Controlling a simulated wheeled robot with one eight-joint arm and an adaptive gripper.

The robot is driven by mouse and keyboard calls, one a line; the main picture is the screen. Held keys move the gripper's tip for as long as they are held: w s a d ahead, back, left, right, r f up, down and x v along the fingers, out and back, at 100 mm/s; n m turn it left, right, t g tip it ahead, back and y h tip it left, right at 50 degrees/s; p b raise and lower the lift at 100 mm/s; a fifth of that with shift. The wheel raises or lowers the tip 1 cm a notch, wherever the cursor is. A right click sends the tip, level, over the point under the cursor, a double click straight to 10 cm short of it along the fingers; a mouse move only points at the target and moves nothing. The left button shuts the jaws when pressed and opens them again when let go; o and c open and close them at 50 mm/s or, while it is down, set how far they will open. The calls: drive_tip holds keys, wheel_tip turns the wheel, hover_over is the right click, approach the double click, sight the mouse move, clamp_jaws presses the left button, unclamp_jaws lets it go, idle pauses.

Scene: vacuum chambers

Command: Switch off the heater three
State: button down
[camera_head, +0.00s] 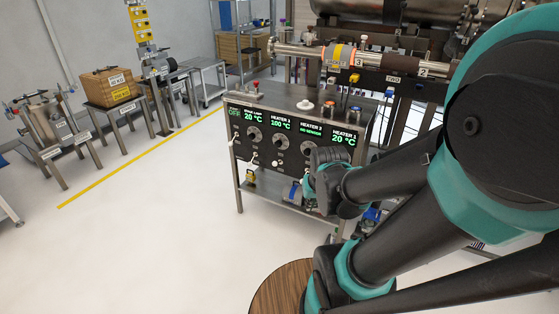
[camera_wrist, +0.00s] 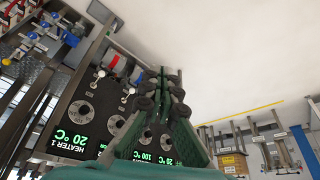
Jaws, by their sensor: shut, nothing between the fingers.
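The heater control panel (camera_head: 290,135) is the dark front of a steel cabinet, with a row of green displays. They read 20 °C, 100 °C, "no sensor" and 20 °C from left to right; heater numbers are too small to read surely. Round dials (camera_head: 281,141) sit below, with small white-tipped switches (camera_head: 275,163) under them. My gripper (camera_head: 322,160) is in front of the panel's right part, hiding the lower controls there. In the wrist view the panel is upside down, with dials (camera_wrist: 85,110) and switches (camera_wrist: 100,73). My shut gripper (camera_wrist: 162,76) overlaps its right side; contact cannot be told.
Buttons and a white knob (camera_head: 305,105) top the cabinet. A steel tube assembly (camera_head: 350,58) stands behind it. Small tables, one with a wooden box (camera_head: 108,88), line the left back, beyond a yellow floor line (camera_head: 130,164). The floor left of the cabinet is clear.

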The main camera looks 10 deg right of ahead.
drive_tip(key=w+r+m, duration=0.3)
drive_tip(key=w, duration=1.2)
drive_tip(key=w+f+m, duration=0.2)
drive_tip(key=w+f, duration=0.1)
drive_tip(key=w, duration=0.7)
drive_tip(key=w+f+m+t, duration=0.1)
drive_tip(key=w+f+m, duration=0.2)
drive_tip(key=w, duration=0.8)
drive_tip(key=w+d+f+m+t+y, duration=0.1)
drive_tip(key=w+f, duration=0.4)
drive_tip(key=w, duration=0.6)
drive_tip(key=shift+f+m, duration=0.2)
drive_tip(key=shift+m, duration=0.7)
drive_tip(key=shift+f, duration=0.1)
drive_tip(key=x, duration=1)
drive_tip(key=shift+w, duration=0.15)
drive_tip(key=shift+a+f, duration=1.25)
drive_tip(key=shift+f, duration=0.1)
